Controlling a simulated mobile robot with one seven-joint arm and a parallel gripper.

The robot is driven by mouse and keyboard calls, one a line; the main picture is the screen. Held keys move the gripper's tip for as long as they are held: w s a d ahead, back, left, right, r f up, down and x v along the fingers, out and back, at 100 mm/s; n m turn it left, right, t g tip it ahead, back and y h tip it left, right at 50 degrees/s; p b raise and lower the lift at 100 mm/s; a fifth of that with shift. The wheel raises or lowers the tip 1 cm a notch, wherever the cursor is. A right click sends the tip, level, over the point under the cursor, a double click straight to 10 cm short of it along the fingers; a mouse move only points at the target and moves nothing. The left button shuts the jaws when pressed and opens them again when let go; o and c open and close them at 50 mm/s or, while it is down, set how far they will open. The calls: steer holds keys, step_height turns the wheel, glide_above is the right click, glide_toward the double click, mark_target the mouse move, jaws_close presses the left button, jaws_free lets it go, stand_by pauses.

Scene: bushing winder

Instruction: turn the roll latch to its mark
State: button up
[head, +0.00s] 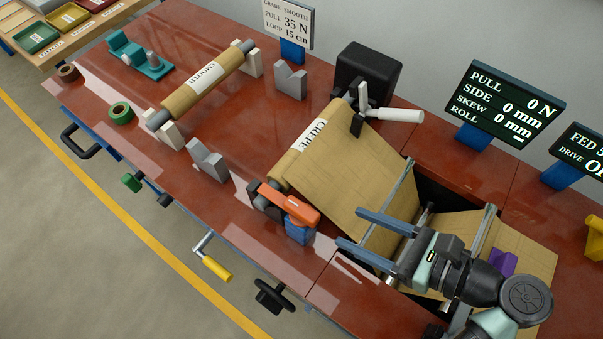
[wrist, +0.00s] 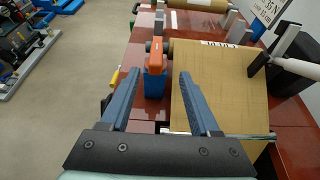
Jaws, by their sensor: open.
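An orange lever (head: 290,203), which looks like the roll latch, lies above a blue block (head: 300,231) at the near end of the CREPE paper roll (head: 298,158). A small white line shows on the lever; I cannot tell whether it is the mark. The lever also shows in the wrist view (wrist: 155,58), above the blue block (wrist: 155,84). My gripper (head: 349,226) is open and empty, just right of the latch in the head view, with its fingers pointing towards it. In the wrist view my fingers (wrist: 161,77) frame the latch from a distance, without visible contact.
Brown paper (head: 345,175) runs from the roll beneath my gripper. A black block with a white handle (head: 397,115) stands at the roll's far end. A SMOOTH roll (head: 208,80) rests on stands further left. A display (head: 503,106) reads pull 0 N, side 0 mm, skew 0 mm.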

mark_target(302, 208)
steer(key=x, duration=1.1)
steer(key=shift+s+a+r+p, duration=0.1)
steer(key=shift+s+a+p, duration=0.2)
steer(key=shift+p, duration=0.1)
steer(key=shift+w+a+f, duration=0.25)
steer(key=shift+w+a, duration=0.1)
steer(key=shift+w, duration=0.05)
jaws_close()
stand_by(0.4)
